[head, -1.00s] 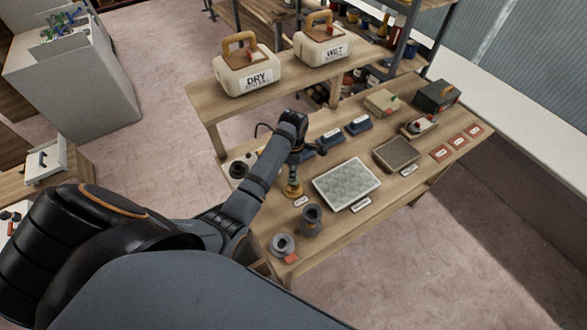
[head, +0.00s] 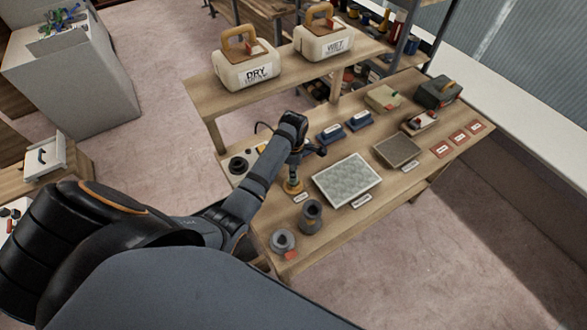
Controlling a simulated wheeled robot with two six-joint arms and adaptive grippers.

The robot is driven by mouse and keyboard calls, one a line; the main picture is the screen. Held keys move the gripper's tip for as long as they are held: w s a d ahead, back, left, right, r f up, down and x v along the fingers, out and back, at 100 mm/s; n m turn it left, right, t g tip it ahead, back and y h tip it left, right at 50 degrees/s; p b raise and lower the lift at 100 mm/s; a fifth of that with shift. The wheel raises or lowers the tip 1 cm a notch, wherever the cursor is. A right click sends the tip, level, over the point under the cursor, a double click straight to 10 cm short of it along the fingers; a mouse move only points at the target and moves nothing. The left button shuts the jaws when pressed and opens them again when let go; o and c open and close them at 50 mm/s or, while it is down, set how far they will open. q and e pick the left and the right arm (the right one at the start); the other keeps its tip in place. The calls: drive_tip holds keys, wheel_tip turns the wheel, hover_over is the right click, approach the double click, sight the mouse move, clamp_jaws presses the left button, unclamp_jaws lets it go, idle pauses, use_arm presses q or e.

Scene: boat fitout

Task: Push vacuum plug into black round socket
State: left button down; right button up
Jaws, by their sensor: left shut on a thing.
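A black round socket (head: 238,165) sits on a pale panel (head: 252,155) at the left end of the wooden workbench. My left gripper (head: 294,174) points down to the right of that panel, apart from the socket. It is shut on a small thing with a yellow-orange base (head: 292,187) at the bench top. The fingers and the dark wrist hide most of it, so I cannot tell if it is the vacuum plug or if it touches the bench. My right gripper is not in view.
A grey mesh-like panel (head: 346,180) lies right of the gripper. Two grey ring-shaped parts (head: 283,240) (head: 311,216) stand at the bench's front. DRY (head: 247,68) and WET (head: 323,42) boxes stand on a raised shelf behind. Blue blocks (head: 358,120) lie behind the gripper.

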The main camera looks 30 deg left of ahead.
use_arm(q)
drive_tip(key=shift+f, duration=0.15)
drive_tip(key=c, duration=1)
unclamp_jaws()
drive_tip(key=shift+c, duration=0.2)
wheel_tip(320, 180, up, 8)
drive_tip(key=shift+f, duration=0.2)
drive_tip(key=shift+f, duration=0.1)
